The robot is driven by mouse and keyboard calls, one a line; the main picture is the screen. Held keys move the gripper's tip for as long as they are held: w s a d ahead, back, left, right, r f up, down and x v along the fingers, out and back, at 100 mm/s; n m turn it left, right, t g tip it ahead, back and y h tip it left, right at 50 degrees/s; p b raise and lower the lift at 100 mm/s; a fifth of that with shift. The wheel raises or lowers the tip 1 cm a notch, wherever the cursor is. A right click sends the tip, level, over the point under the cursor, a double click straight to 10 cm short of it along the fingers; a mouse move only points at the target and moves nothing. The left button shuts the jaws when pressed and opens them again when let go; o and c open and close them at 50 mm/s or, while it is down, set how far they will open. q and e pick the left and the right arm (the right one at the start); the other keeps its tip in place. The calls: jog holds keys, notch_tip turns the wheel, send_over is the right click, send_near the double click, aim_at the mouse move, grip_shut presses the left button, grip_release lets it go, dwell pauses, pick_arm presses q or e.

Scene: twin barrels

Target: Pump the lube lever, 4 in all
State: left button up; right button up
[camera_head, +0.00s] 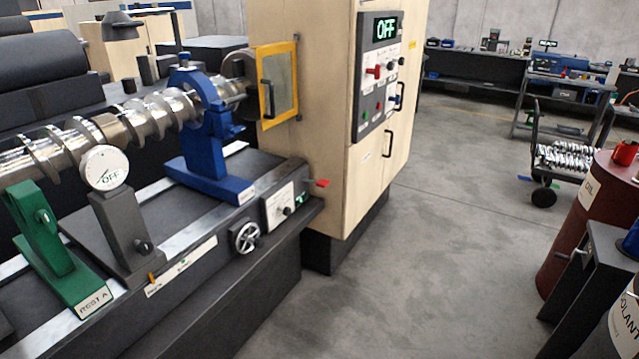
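A handwheel (245,237) sits on the bed's front, left of the panel. Neither of my grippers is in view.
The tall cabinet (300,140) has a control panel reading OFF. A dark red barrel (590,215) stands right. Grey floor between is clear.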

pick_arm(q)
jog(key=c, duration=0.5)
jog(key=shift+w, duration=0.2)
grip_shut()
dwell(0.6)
